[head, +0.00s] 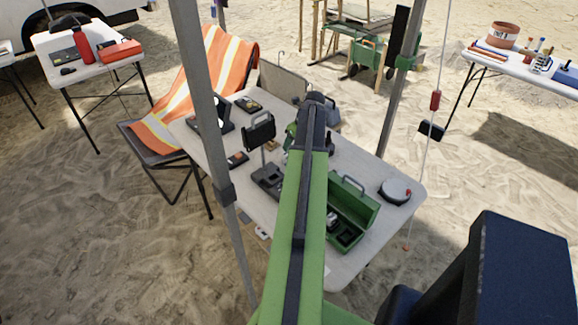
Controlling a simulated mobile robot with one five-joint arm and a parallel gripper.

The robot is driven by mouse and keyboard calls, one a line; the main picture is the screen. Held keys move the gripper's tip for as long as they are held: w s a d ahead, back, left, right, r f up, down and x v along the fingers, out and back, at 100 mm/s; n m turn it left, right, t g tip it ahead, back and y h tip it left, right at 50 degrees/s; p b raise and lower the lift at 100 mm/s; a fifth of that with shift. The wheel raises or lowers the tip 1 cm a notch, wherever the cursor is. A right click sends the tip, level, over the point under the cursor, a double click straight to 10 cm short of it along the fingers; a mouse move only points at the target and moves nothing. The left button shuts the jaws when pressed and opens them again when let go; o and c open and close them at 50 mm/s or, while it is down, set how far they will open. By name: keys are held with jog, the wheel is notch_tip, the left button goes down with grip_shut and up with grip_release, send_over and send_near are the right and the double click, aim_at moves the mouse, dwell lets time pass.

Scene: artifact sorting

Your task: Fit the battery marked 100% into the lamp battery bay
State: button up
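A work lamp with a black rectangular head (259,129) stands on a thin post on the white table. The dark block at its foot (268,180) may hold the battery bay, but its inside is too small to make out. An open green case (355,201) with dark compartments stands to the right, with small dark and grey items in it. No battery marked 100% can be told apart, and no markings are readable. My green arm reaches over the table between lamp and case.
The white table (345,270) also bears a round white-topped object (395,192) and small dark devices (249,104) at the left. A grey canopy pole (205,110) rises close at the table's left. An orange-draped chair (205,85) stands behind it.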

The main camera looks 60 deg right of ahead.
aim_at(286, 158)
jog(key=b+x, duration=0.6)
jog(key=x, duration=0.2)
jog(key=shift+a+f, duration=0.1)
jog(key=shift+f, duration=0.1)
jog(key=shift+r, duration=0.15)
jog(key=shift+c, duration=0.2)
grip_shut()
